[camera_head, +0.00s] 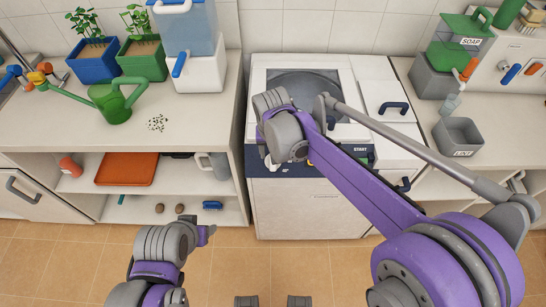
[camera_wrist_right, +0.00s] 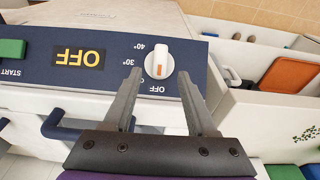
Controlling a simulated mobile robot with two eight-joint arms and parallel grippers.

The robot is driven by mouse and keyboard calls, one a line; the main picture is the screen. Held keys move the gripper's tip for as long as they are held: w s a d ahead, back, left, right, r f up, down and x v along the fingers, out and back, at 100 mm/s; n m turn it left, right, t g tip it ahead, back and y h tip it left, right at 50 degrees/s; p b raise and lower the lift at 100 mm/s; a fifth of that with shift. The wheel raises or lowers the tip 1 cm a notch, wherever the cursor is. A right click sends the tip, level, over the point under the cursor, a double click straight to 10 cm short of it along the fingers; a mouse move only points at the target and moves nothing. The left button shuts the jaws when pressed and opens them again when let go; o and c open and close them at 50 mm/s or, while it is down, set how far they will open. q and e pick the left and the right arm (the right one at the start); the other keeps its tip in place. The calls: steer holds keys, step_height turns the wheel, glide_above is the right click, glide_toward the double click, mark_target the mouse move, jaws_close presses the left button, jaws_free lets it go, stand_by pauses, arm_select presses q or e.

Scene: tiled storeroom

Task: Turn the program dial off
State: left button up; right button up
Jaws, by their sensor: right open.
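The program dial (camera_wrist_right: 159,58) is a white round knob with an orange mark, on the dark blue panel (camera_wrist_right: 95,70) of the washing machine (camera_head: 310,205). The panel appears upside down in the right wrist view. The orange mark points toward the printed OFF label, and the display (camera_wrist_right: 80,58) reads OFF. My right gripper (camera_wrist_right: 159,76) is open, its fingertips on either side of the dial in the picture; I see no contact. In the head view my right wrist covers the dial. My left arm is low at left, its jaw state unclear at the left gripper (camera_head: 206,234).
A green START button (camera_wrist_right: 12,50) is on the same panel. A counter (camera_head: 205,115) with plant pots and a green watering can (camera_head: 112,103) stands left of the machine. A grey bin (camera_head: 458,136) is on the right counter. The floor in front is clear.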

steer(key=r, duration=0.3)
steer(key=s+r, duration=0.1)
steer(key=r, duration=0.1)
stand_by(0.4)
steer(key=s+d+f+t+p, duration=0.2)
steer(key=s+d+f+t, duration=0.1)
steer(key=s+d, duration=1.4)
steer(key=s, duration=0.3)
steer(key=shift+s+d+f, duration=0.15)
steer(key=shift+d+f, duration=0.1)
steer(key=shift+d, duration=0.1)
